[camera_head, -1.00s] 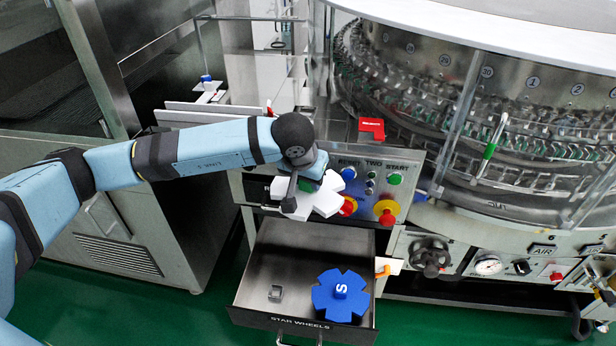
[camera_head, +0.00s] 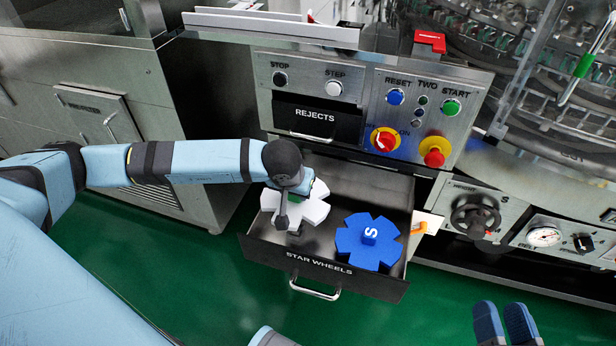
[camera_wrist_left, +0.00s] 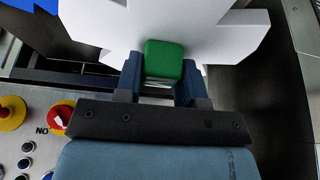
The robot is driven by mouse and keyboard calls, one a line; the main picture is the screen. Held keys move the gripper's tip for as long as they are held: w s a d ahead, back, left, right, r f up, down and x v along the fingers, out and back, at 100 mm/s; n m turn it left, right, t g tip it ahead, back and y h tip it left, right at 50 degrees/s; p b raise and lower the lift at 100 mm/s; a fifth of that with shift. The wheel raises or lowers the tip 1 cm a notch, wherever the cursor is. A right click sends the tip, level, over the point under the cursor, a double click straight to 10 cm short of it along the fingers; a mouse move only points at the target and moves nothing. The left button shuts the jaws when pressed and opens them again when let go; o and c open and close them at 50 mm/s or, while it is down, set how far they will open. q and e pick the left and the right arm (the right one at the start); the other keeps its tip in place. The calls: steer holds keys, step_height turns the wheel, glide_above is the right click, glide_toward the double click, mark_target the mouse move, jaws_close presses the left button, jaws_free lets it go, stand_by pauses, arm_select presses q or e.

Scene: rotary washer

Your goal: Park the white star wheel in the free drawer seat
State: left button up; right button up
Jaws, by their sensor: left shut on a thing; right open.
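My left gripper (camera_head: 304,184) is shut on the green knob (camera_wrist_left: 164,60) of the white star wheel (camera_head: 312,212). The wheel is at the left half of the open drawer labelled STAR WHEELS (camera_head: 320,263), roughly level in the head view. It also fills the top of the left wrist view (camera_wrist_left: 215,35). The wheel and gripper hide the left seat, so I cannot tell whether the wheel touches it. A blue star wheel (camera_head: 360,258) marked S lies in the drawer's right half. My right gripper (camera_head: 505,322) is open and empty at the bottom right.
Above the drawer is a control panel with a REJECTS drawer front (camera_head: 316,120), buttons and a red-and-yellow emergency stop (camera_head: 433,154). A white tag with an orange piece (camera_head: 424,226) is by the drawer's right side. The green floor in front is clear.

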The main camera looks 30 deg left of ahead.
mark_target(292, 202)
arm_select(q)
steer(key=shift+s+a+f, duration=0.15)
steer(key=shift+f, duration=0.45)
steer(key=shift+f+b, duration=1.5)
steer(key=shift+f, duration=0.7)
steer(key=shift+f+b, duration=0.35)
steer(key=shift+f, duration=0.05)
steer(key=shift+f+b, duration=0.7)
steer(key=shift+f, duration=0.3)
arm_select(e)
steer(key=shift+n+g, duration=0.7)
steer(key=shift+w+f, duration=0.15)
steer(key=shift+f, duration=1.05)
steer(key=shift+w+f, duration=0.15)
steer(key=shift+f, duration=1)
arm_select(q)
steer(key=shift+f, duration=0.1)
steer(key=o, duration=1.2)
